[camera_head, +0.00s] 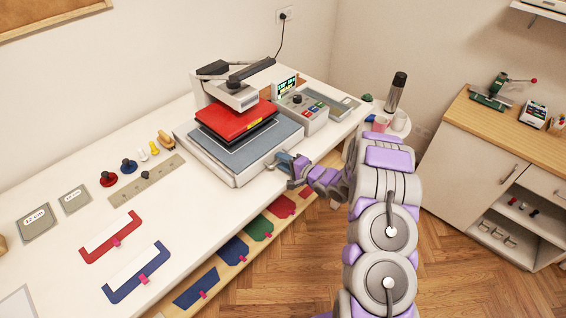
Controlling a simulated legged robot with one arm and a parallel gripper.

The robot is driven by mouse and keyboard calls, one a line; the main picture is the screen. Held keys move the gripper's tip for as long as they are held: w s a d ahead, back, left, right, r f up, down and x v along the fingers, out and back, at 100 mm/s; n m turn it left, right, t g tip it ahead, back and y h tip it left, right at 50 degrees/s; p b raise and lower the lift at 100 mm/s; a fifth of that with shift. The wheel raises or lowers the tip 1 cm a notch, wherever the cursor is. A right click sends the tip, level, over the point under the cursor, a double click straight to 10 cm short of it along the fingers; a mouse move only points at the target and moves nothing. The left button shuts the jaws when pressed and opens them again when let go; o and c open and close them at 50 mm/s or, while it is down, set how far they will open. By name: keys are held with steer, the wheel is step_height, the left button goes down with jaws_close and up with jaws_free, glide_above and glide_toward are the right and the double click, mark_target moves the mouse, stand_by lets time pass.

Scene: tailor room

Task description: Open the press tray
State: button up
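A heat press stands on the white table, with a red upper plate (237,121) under a grey arm and handle (250,73). Below the plate is a grey press tray (247,147), set in a light base (207,163). My gripper (283,162) is at the front right edge of the base, close to the tray's front side. It hides that part of the edge. I cannot tell whether its fingers are open or shut, or whether they touch a handle.
A control box (302,112) stands right of the press. Spools, a ruler (147,181) and red and blue pieces lie on the table's left. Coloured pieces lie on a lower shelf (238,268). My arm crosses the open floor (460,280) at the right.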

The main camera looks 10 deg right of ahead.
steer(key=shift+d, duration=0.45)
steer(key=shift+c, duration=1.2)
steer(key=shift+s+a, duration=0.1)
steer(key=shift+a, duration=0.4)
jaws_close()
steer(key=shift+d, duration=0.2)
